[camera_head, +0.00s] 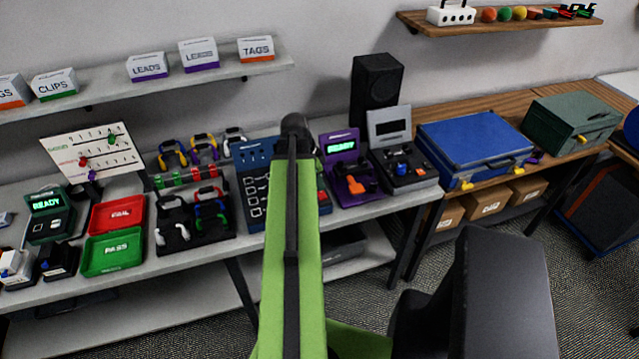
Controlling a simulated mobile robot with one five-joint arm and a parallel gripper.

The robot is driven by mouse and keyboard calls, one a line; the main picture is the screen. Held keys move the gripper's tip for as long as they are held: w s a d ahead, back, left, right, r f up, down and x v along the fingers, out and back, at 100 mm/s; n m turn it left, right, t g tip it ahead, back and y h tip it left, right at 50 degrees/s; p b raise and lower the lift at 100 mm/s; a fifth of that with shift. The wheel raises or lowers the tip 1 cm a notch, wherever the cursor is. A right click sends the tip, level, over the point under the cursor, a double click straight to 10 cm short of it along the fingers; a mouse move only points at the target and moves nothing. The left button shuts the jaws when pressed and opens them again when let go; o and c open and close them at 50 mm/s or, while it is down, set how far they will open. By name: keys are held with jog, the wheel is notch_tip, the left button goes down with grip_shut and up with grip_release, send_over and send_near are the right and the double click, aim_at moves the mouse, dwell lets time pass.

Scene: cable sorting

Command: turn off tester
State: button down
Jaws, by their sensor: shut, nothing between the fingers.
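The task names a tester, and the picture does not settle which device that is. A purple device (343,160) on the grey bench, just right of my green arm, has a lit green READY screen and an orange part on its front. A dark green device (46,216) at the far left also shows a lit READY. A grey device (396,150) right of the purple one has a dark screen and a blue knob. A blue panel (253,190) is partly hidden behind my arm. My arm reaches up the middle to a dark end; no gripper fingers can be made out.
Red (121,214) and green (112,254) trays lie on the bench, beside a black cable holder (196,225). A black speaker (377,88) stands behind the devices. A blue case (475,148) sits on the wooden bench.

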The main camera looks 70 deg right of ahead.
jog(key=d+p+v, duration=0.2)
jog(key=p+v, duration=0.7)
jog(key=v, duration=0.2)
jog(key=shift+w, duration=0.4)
jog(key=shift+a, duration=0.1)
